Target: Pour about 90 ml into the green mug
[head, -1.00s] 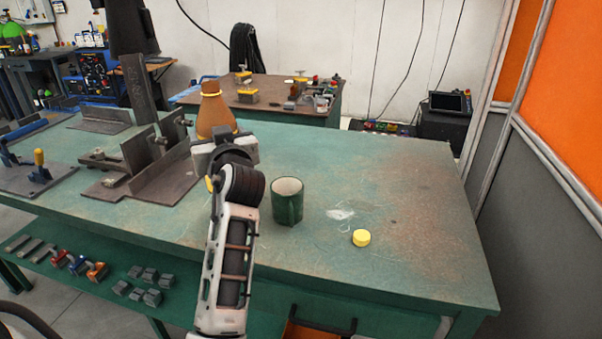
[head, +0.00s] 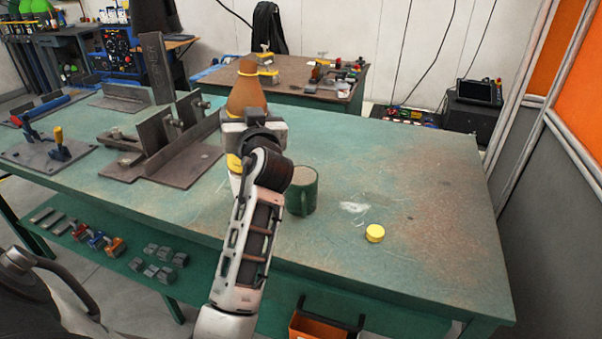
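A brown bottle (head: 246,93) with a yellow band near its neck stands upright behind my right gripper (head: 252,122). The gripper appears shut on the bottle, but its fingers are hidden behind its own body. The bottle's lower part is mostly hidden, so I cannot tell whether it touches the table. The green mug (head: 303,193) stands upright on the table, just right of my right wrist, which overlaps its left edge. No liquid is discernible inside it. A yellow cap (head: 375,233) lies on the table to the right of the mug. My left gripper is out of view.
The green worktable (head: 430,200) is clear on its right side. A dark metal fixture (head: 170,150) stands to the left of the bottle, with a clamp plate (head: 50,150) further left. Small blocks lie on a lower shelf (head: 195,290). An orange bin (head: 318,326) sits under the front edge.

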